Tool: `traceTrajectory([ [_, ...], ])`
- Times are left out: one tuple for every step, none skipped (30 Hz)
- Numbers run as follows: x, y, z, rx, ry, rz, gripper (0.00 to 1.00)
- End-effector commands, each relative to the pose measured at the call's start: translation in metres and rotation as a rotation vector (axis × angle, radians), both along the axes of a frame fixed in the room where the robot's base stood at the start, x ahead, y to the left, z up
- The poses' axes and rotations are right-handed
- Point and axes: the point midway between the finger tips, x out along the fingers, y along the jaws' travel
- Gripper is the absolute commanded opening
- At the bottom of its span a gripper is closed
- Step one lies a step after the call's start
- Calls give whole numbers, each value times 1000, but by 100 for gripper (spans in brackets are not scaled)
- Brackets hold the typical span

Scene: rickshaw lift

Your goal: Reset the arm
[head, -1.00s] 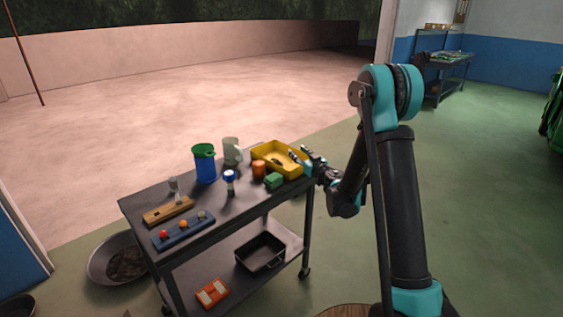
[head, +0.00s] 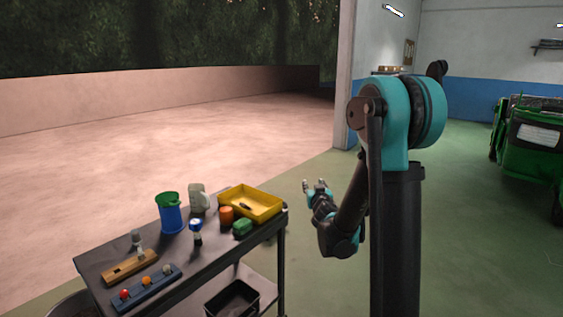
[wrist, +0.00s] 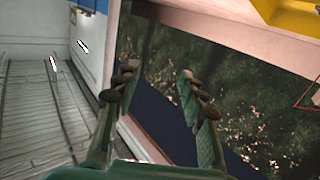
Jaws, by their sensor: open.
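My gripper (head: 315,186) is open and empty in the head view. It is raised in the air just right of the dark cart (head: 205,270), apart from the things on it. In the wrist view my gripper (wrist: 155,95) shows two spread fingers with nothing between them. Behind the fingers are trees, a wall and the ceiling. My arm stands tall on the right of the head view, with its forearm folded down toward the cart side.
The cart top holds a yellow tray (head: 266,207), a blue bin (head: 172,218), a pale mug (head: 199,199), an orange cylinder (head: 226,214) and a green block (head: 242,228). A black bin (head: 236,299) sits on the lower shelf. A green vehicle (head: 528,150) stands at right; floor between is clear.

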Motion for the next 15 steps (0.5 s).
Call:
traceTrajectory([
  [-15, -22, 1, -1, 39, -62, 41],
  [-23, -34, -1, -3, 67, -96, 41],
  [-35, -48, -5, -5, 107, -139, 41],
  [-45, -59, -8, -8, 141, -169, 41],
  [-55, -69, -12, -8, 177, -197, 41],
  [-70, -80, -19, -10, 225, -230, 41],
  [-82, -88, -24, -12, 265, -252, 41],
  [-94, -95, -30, -13, 306, -271, 41],
  [-111, -104, -39, -15, 363, -292, 41],
  [-124, -109, -46, -16, 407, -305, 41],
  [-138, -113, -54, -16, 452, -314, 41],
  [-157, -117, -64, -16, 515, -323, 41],
  [-172, -119, -72, -17, 562, -325, 41],
  [-187, -121, -80, -16, 609, -325, 41],
  [-208, -121, -90, -14, 673, -319, 41],
])
